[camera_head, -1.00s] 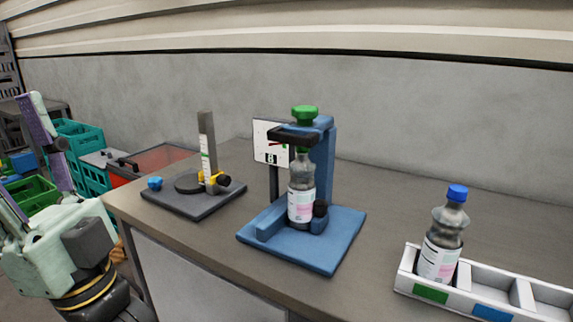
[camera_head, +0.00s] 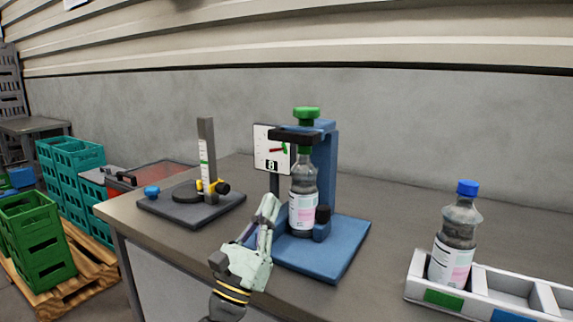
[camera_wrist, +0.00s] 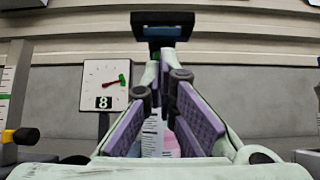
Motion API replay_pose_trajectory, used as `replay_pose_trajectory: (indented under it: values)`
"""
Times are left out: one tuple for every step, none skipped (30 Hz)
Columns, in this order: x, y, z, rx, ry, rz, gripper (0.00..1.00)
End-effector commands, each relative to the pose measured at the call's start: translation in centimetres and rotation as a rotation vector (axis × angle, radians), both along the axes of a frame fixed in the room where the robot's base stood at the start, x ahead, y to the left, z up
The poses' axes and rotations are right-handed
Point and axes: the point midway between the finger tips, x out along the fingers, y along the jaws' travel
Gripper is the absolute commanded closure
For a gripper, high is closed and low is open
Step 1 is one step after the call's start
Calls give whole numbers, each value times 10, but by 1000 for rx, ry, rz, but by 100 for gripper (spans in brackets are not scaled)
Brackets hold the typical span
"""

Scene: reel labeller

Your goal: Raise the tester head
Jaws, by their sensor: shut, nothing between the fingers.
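The blue tester (camera_head: 340,235) stands on the bench. Its head has a black bracket (camera_head: 292,136) and a green knob (camera_head: 306,113) on top, over a bottle (camera_head: 303,200) standing upright in the tester. My gripper (camera_head: 270,203) is shut and empty, pointing upward at the left front of the tester, below the head. In the wrist view the fingers partly hide the bottle label (camera_wrist: 153,132), and the black bracket (camera_wrist: 162,18) is beyond the fingertips.
A height gauge on a dark base (camera_head: 190,210) stands to the left, beside a blue cap (camera_head: 152,191). A bottle with a blue cap (camera_head: 457,235) stands in a white compartment tray (camera_head: 425,290) at the right. Green crates (camera_head: 40,245) stand on a pallet left of the bench.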

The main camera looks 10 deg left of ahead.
Motion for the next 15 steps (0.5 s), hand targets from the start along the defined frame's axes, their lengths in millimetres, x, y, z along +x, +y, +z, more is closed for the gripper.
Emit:
replay_pose_trajectory:
  values:
    - [0,0,1,0,-1,0,100]
    - [0,0,1,-1,-1,-1,100]
    - [1,-1,3,0,-1,-1,100]
    - [2,-1,5,0,-1,-1,100]
    - [4,-1,7,0,-1,-1,100]
    - [6,-3,11,0,-2,-2,100]
    - [9,-4,14,0,-2,-2,100]
    - [12,-5,18,0,-3,-2,100]
    - [16,-7,24,1,-2,-4,100]
    - [20,-8,28,1,-2,-4,100]
    - [24,-10,32,1,-2,-4,100]
    - [29,-11,38,0,-2,-4,100]
    - [33,-13,42,1,-2,-4,100]
    - [37,-14,46,-1,-2,-4,100]
    - [42,-16,51,0,-2,-4,100]
